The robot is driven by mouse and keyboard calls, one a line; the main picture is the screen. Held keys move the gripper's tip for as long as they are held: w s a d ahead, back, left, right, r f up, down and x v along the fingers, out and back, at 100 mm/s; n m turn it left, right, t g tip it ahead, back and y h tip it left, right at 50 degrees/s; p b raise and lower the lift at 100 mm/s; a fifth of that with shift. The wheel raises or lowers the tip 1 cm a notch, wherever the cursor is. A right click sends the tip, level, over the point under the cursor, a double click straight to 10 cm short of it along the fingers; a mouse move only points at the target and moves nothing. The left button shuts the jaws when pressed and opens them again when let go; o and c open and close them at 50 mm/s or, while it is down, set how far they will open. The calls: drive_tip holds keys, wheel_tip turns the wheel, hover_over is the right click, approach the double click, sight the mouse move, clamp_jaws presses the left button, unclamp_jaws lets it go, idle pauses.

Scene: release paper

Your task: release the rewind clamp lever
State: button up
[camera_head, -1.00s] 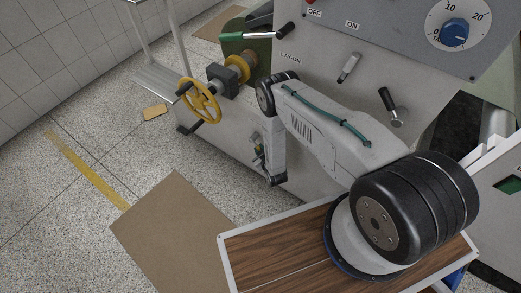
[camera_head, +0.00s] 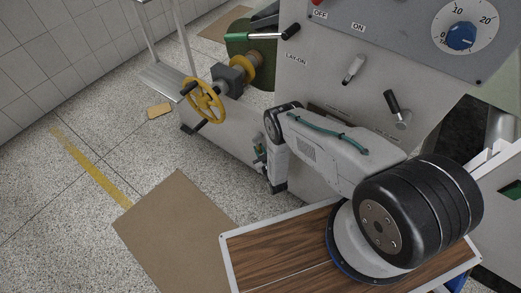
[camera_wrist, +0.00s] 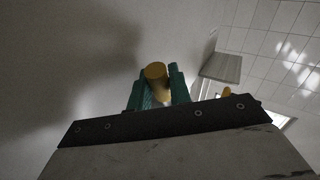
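My gripper (camera_wrist: 160,92) shows in the wrist view as two green fingers, set apart. A yellow knob-like cylinder (camera_wrist: 156,72) lies between them; it may be the end of the rewind clamp lever, but the lever's shaft is hidden. Contact with both fingers is unclear. In the head view my gripper (camera_head: 259,150) is small and partly hidden by my wrist, low beside the machine's left face.
A yellow handwheel (camera_head: 205,101) sticks out left of the machine (camera_head: 325,95). Two short panel levers (camera_head: 353,69) (camera_head: 397,109) and a blue dial (camera_head: 461,37) are on its front. A brown mat (camera_head: 175,235) lies on the floor, which is open to the left.

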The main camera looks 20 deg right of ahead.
drive_tip(key=shift+o, duration=0.6)
drive_tip(key=s, duration=0.7)
drive_tip(key=shift+s+d, duration=0.3)
drive_tip(key=shift+s, duration=0.05)
drive_tip(key=shift+r, duration=0.1)
